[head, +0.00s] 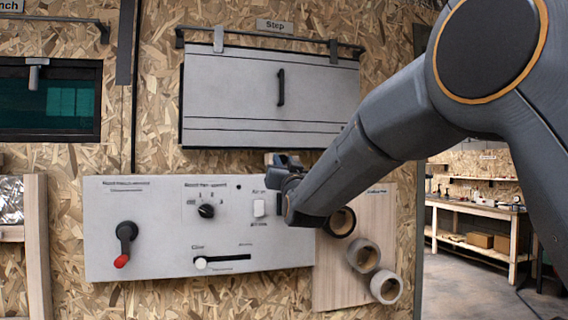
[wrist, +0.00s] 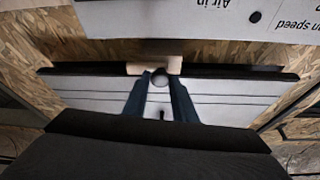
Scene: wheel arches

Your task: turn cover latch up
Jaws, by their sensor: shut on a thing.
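The pale grey cover (head: 235,90) hangs flat against the chipboard wall, with a black handle (head: 281,87) on its face. It also shows upside down in the wrist view (wrist: 90,92). My gripper (head: 281,165) is at the cover's lower edge, and in the wrist view its two dark fingers (wrist: 160,80) close on a small round grey knob, the cover latch (wrist: 160,77). A beige block (wrist: 140,68) lies right behind the latch. My gripper hides most of the latch in the head view, and I cannot tell its exact angle.
Below the cover is a grey control panel (head: 150,240) with a red-tipped lever (head: 124,242), a black dial (head: 206,210), a white switch (head: 259,208) and a slider (head: 222,261). A wooden board (head: 330,280) with several rings stands right of it, beneath my arm.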

